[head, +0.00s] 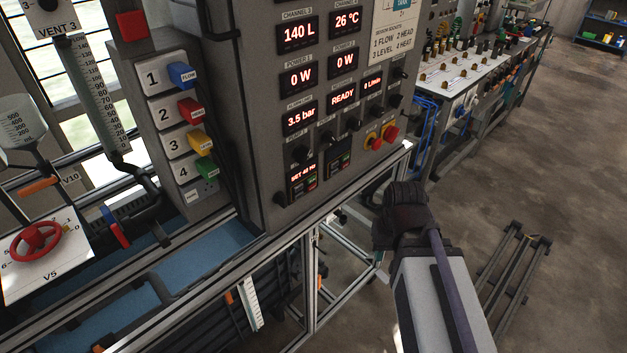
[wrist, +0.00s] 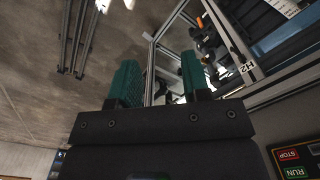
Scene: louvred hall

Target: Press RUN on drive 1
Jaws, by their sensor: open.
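The grey control cabinet (head: 265,120) carries two small drive units low on its front in the head view. The left drive (head: 304,178) shows a red "SET 40 Hz" display with small buttons under it. The right drive (head: 339,157) is smaller and darker. Their numbers are too small to read. In the wrist view, upside down at the lower right corner, are a green RUN button (wrist: 294,172) and a red STOP button (wrist: 288,155). My gripper (wrist: 160,78) has two green fingers, apart and empty, clear of these buttons. In the head view my wrist hides the fingers.
Above the drives are several red displays and dark knobs. A red emergency button (head: 391,133) sits on a yellow base to their right. A metal frame (head: 312,270) stands below the cabinet. A workbench (head: 470,75) runs behind. Rails (head: 515,262) lie on the open floor at right.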

